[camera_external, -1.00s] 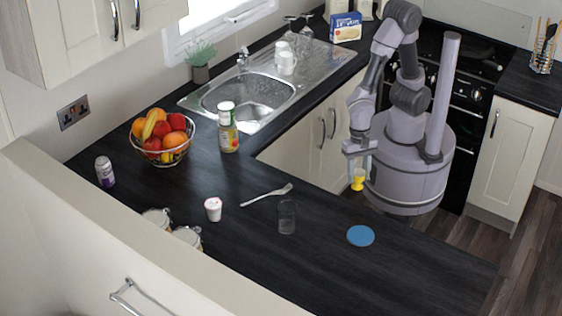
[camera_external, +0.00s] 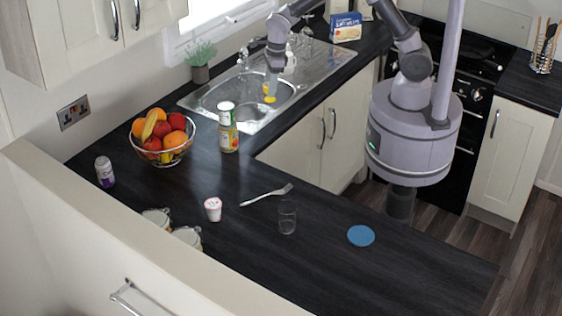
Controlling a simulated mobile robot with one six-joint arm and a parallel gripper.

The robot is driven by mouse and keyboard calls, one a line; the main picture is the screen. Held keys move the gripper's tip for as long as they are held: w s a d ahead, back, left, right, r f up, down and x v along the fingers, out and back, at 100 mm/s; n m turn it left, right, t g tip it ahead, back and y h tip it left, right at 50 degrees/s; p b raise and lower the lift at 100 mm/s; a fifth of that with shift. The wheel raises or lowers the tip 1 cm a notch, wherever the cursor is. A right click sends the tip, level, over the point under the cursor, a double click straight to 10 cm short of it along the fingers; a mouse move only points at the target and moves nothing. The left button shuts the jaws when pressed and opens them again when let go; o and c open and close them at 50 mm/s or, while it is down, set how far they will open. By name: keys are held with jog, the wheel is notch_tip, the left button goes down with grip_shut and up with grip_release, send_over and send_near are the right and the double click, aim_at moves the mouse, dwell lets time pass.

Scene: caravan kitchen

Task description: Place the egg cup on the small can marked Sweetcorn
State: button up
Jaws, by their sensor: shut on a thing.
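My gripper (camera_external: 270,90) is over the sink area, pointing down. It is shut on the yellow egg cup (camera_external: 269,97), which appears in front of the sink basin, apart from the worktop as far as I can tell. No can with a readable Sweetcorn label shows. A small white and purple can-like container (camera_external: 105,172) stands upright at the left end of the worktop, its label too small to read.
The worktop's right front is clear.

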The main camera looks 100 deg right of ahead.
jog(key=w+d, duration=0.1)
jog(key=d, duration=0.1)
jog(key=p, duration=0.4)
send_over(226, 105)
jog(key=shift+a+f+m, duration=0.15)
jog(key=shift+f+m, duration=0.25)
jog(key=shift+f, duration=0.05)
notch_tip(226, 105, down, 4)
jog(key=shift+w+r, duration=0.1)
jog(key=shift+r, duration=0.1)
jog(key=shift+f, duration=0.2)
jog(key=o, duration=1.4)
jog(key=shift+r, duration=0.1)
jog(key=shift+r, duration=0.1)
